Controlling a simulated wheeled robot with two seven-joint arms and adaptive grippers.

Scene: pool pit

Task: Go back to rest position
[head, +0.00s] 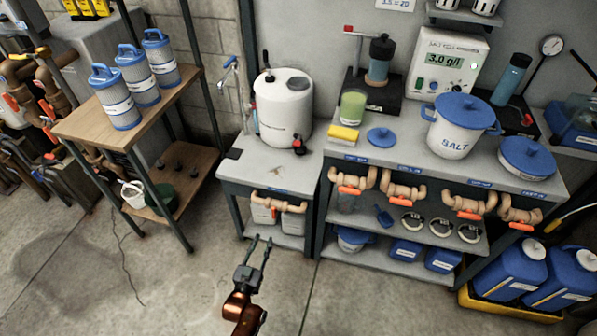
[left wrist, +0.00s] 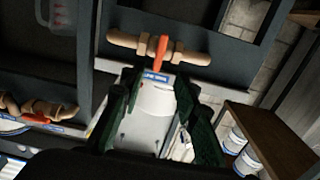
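My left gripper (head: 259,249) is in the lower middle of the head view, in front of the low grey bench with the white tank (head: 284,105). Its two fingers are apart with nothing between them. In the left wrist view the dark green fingers (left wrist: 157,110) are also spread. The orange-handled valve (left wrist: 160,47) and the bench lie beyond them, apart from the fingers. My right gripper does not show in either view.
A wooden shelf (head: 92,123) with blue-topped filter canisters (head: 137,72) stands at left. The right bench (head: 345,146) carries a salt pot (head: 458,125), with pipe valves along its front. Blue jugs (head: 510,268) stand in a yellow tray. The concrete floor in front is clear.

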